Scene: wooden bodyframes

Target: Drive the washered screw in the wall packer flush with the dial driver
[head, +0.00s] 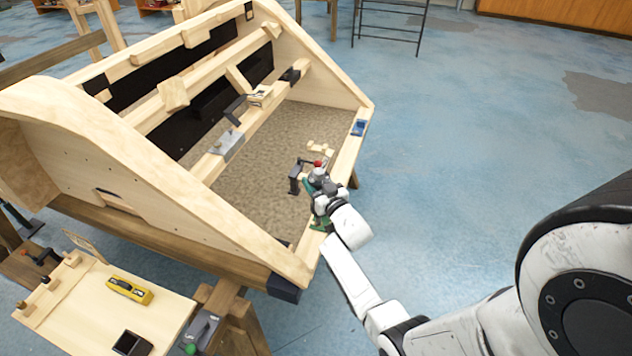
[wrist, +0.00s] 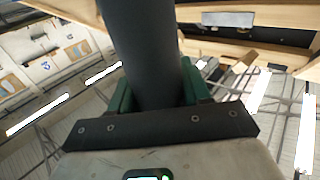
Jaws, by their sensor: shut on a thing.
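My gripper (head: 316,187) is over the near right rail of the wooden bodyframe (head: 225,215). In the wrist view its green fingers (wrist: 155,92) are shut on a thick dark grey cylinder, which looks like the handle of the dial driver (wrist: 145,50). In the head view a dark tool part (head: 295,180) shows just left of the fingers, and a red tip shows above them. Small pale wood pieces (head: 320,148) lie just beyond; I cannot tell whether one is the wall packer. The washered screw cannot be made out. The driver's working end is not clear.
A small blue item (head: 358,127) sits on the right rail. A clamp-like metal piece (head: 228,143) rests on the middle beam. A side table (head: 75,310) at lower left holds a yellow tool (head: 130,290). The floor at right is open.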

